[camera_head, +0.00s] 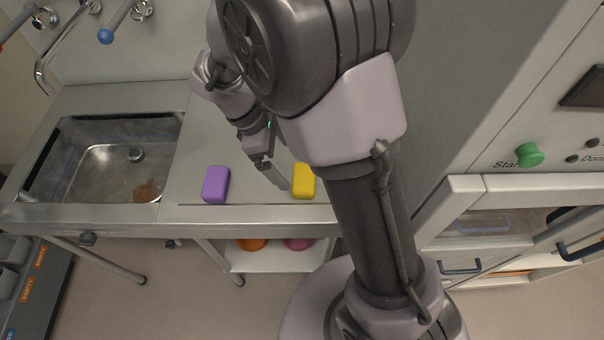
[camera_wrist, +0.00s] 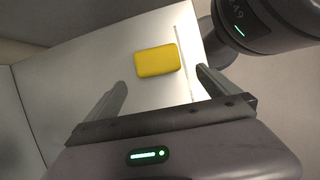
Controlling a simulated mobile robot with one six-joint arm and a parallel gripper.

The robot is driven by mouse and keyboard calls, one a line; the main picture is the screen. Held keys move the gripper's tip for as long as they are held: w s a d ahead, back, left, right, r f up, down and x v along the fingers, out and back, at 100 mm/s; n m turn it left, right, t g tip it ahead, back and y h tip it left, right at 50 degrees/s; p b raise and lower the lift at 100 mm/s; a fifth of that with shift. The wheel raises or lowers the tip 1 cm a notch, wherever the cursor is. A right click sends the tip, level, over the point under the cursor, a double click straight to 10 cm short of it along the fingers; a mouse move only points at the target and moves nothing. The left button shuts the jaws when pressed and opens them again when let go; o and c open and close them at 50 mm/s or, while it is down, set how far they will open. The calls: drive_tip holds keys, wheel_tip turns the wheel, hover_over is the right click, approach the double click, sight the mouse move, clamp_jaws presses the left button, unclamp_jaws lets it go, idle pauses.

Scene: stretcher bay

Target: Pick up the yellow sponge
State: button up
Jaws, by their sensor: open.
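The yellow sponge (camera_head: 304,181) lies on the metal counter near its front edge, just left of my arm column in the head view. In the wrist view the yellow sponge (camera_wrist: 157,60) lies flat beyond the fingertips, roughly between their lines. My gripper (camera_wrist: 160,82) is open and empty, with one finger on each side of the picture. In the head view my gripper (camera_head: 276,178) hangs over the counter just left of the sponge, partly hidden by my arm. I cannot tell its exact height above the counter.
A purple sponge (camera_head: 215,184) lies on the counter to the left. Further left is a metal sink (camera_head: 118,172) with a brown stain. A grey machine with a green knob (camera_head: 530,155) stands at the right. A lower shelf (camera_head: 270,258) holds orange and pink items.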

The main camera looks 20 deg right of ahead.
sight(298, 177)
drive_tip(key=b+x, duration=0.1)
drive_tip(key=x, duration=0.3)
drive_tip(key=shift+w, duration=0.15)
drive_tip(key=b+x, duration=0.3)
drive_tip(key=x, duration=0.2)
drive_tip(key=shift+d+f+b, duration=0.2)
drive_tip(key=shift+f+b, duration=0.1)
drive_tip(key=shift+b, duration=0.05)
drive_tip(key=shift+r, duration=0.15)
drive_tip(key=c, duration=1.2)
drive_tip(key=shift+o, duration=0.2)
